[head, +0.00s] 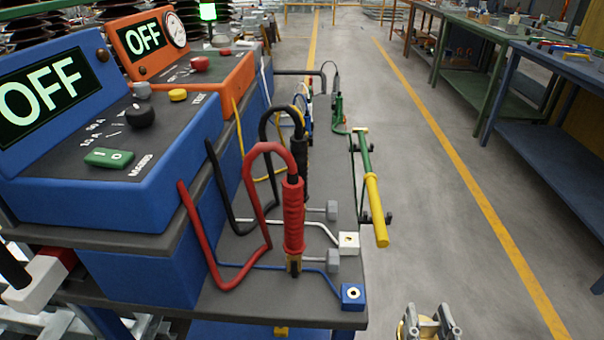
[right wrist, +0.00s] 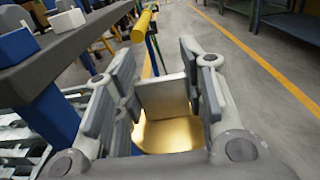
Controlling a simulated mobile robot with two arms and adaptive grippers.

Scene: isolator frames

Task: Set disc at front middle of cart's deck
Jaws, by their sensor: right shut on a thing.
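A gold disc (right wrist: 170,136) with a pale grey upright block (right wrist: 163,95) on it is in my right gripper (right wrist: 160,90). The gripper's fingers are shut on the block, and the disc lies beneath it. In the head view my right gripper (head: 428,322) shows at the bottom edge, with a bit of gold beside it; most of the disc is cut off or hidden there. It is to the right of the cart's dark grey deck (head: 235,305), over the floor and apart from the deck. My left gripper is not in view.
The deck carries a blue console (head: 170,195), an orange console (head: 215,75), a red-handled probe (head: 293,215), cables, a white block (head: 348,243) and a blue block (head: 352,297). A yellow-ended rod (head: 376,210) juts out at the deck's right side. The aisle floor (head: 440,220) is clear.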

